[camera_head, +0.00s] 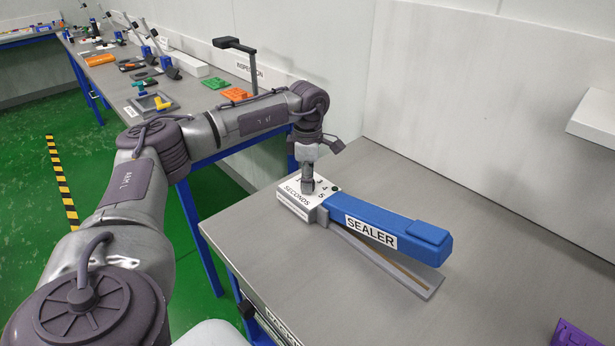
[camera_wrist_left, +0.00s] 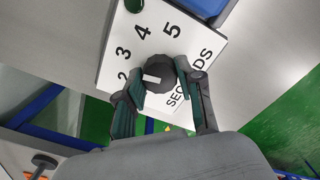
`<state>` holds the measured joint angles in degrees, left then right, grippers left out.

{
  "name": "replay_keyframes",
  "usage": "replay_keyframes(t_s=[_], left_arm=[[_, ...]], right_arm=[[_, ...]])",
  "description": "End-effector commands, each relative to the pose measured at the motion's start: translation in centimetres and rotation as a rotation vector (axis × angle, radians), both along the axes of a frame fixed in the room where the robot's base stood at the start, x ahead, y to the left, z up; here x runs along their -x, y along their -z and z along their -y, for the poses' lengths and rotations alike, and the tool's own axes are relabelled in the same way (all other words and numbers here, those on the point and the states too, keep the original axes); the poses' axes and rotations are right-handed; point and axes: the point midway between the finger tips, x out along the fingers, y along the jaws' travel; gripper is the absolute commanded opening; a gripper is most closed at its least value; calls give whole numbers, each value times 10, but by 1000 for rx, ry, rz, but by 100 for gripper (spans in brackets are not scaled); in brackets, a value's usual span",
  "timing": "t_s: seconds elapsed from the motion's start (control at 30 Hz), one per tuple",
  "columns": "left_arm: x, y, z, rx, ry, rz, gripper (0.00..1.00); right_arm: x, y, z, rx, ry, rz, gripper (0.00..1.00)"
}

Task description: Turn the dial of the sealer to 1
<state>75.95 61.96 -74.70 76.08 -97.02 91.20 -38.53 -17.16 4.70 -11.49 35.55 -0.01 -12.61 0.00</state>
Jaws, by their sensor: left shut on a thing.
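The sealer (camera_head: 372,222) stands on the grey bench, with a blue arm over a grey base and a white SECONDS panel (camera_head: 292,198) at its left end. My left gripper (camera_head: 308,186) points down over this panel and covers the dial in the head view. In the left wrist view the gripper (camera_wrist_left: 160,72) is shut on the dark round dial (camera_wrist_left: 161,73), one finger on each side. The dial's white mark (camera_wrist_left: 152,79) points roughly toward the printed 2. The numbers 2 to 5 show around the dial; the 1 is hidden in the wrist view. My right gripper is out of view.
A green round spot (camera_wrist_left: 134,5) sits on the panel near the 4. The bench (camera_head: 480,290) is bare in front and to the right, except a purple item (camera_head: 575,336) at the lower right corner. A wall stands behind. Another bench with orange and green items lies at far left.

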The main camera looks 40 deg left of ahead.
Motion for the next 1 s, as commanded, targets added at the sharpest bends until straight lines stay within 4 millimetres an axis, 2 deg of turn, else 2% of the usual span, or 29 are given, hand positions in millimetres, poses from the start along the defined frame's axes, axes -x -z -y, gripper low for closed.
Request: replay_keyframes(t_s=[0.3, 1.0], left_arm=[[0, -3, 0, 1, -293, 0, 2], [-1, -3, 0, 0, -942, 3, 2]], right_arm=[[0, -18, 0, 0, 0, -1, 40], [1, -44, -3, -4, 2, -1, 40]])
